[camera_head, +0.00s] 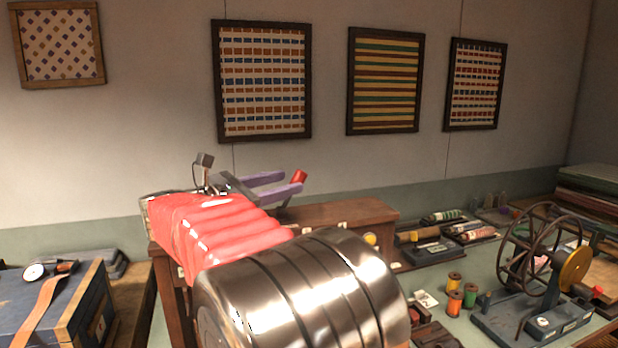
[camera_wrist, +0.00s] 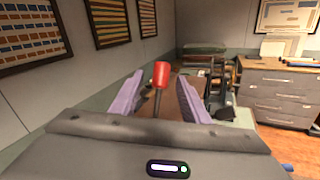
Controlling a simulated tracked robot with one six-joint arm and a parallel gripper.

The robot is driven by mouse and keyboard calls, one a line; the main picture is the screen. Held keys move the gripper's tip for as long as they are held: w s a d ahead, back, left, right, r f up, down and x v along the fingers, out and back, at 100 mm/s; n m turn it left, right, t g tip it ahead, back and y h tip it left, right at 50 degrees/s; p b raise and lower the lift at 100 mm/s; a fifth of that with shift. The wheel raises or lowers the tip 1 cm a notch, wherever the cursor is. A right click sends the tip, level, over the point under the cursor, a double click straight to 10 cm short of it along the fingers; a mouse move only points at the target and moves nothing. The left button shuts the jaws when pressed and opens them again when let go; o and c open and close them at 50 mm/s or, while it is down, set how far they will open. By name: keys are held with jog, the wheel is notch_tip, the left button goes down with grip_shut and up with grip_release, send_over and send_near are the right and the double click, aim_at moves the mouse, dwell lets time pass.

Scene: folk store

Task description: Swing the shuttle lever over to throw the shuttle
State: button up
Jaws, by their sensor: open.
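The shuttle lever (camera_head: 299,178) has a red knob on a dark rod and rises from the top of a wooden loom cabinet (camera_head: 345,211). In the wrist view the red knob of the lever (camera_wrist: 161,75) stands between the two purple fingers, nearer the left one, with its rod running down below it. My gripper (camera_head: 281,184) is open, its fingers on either side of the lever. The knob looks clear of both fingers, though contact is hard to judge. My red and metal arm hides much of the cabinet in the head view.
Right of the cabinet, a green worktop (camera_head: 459,287) bears thread spools (camera_head: 455,299) and a spinning wheel (camera_head: 541,262). A blue chest (camera_head: 60,300) stands at the left. Framed textiles hang on the wall behind. Drawers (camera_wrist: 270,92) stand farther off.

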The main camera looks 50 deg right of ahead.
jog(key=d, duration=0.8)
jog(key=shift+s+d, duration=0.35)
jog(key=shift+c, duration=0.4)
grip_shut()
